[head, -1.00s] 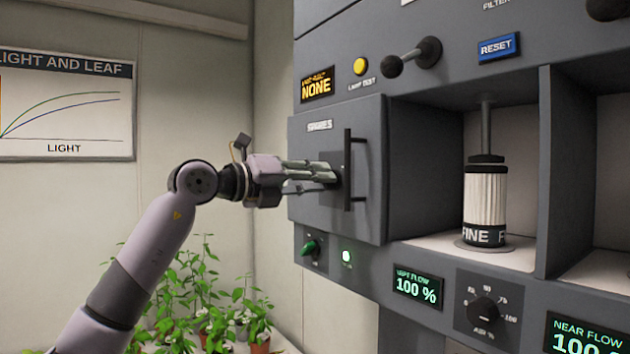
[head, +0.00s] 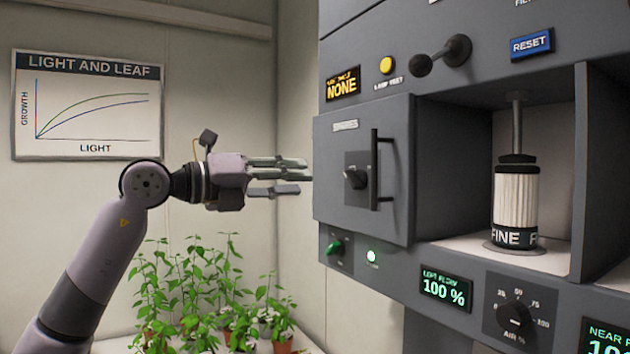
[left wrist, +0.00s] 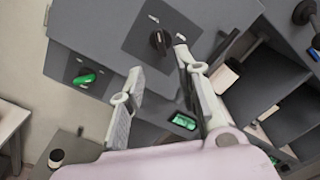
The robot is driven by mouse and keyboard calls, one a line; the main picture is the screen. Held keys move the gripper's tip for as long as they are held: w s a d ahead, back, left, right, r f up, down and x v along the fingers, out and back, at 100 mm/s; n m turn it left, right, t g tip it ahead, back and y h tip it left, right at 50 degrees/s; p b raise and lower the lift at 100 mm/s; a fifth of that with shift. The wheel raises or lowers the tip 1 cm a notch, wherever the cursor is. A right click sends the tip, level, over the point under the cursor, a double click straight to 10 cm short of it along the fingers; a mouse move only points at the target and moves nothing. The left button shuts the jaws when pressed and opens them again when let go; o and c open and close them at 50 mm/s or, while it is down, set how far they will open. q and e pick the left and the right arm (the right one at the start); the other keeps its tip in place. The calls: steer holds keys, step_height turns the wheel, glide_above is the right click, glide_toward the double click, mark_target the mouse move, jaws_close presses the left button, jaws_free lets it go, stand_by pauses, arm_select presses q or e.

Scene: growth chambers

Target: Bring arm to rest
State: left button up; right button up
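My left gripper (head: 290,177) is in the head view, left of the grey panel. It also shows in the left wrist view (left wrist: 160,85), with its fingers apart and nothing between them. In the head view it points right at the SPARES door (head: 335,165), with a gap between the fingertips and the door. The door carries a dark knob (head: 356,178) and a vertical bar handle (head: 375,170). The knob also shows in the left wrist view (left wrist: 160,42), beyond the fingers. My right gripper is in neither view.
A filter labelled FINE (head: 516,195) stands in the open bay right of the door. A lever (head: 440,55) sticks out above. A green switch (head: 335,247) sits below the door. Potted plants (head: 215,300) stand at the lower left.

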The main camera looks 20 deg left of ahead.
arm_select(q)
steer(key=shift+s+a, duration=0.35)
steer(key=shift+s, duration=0.2)
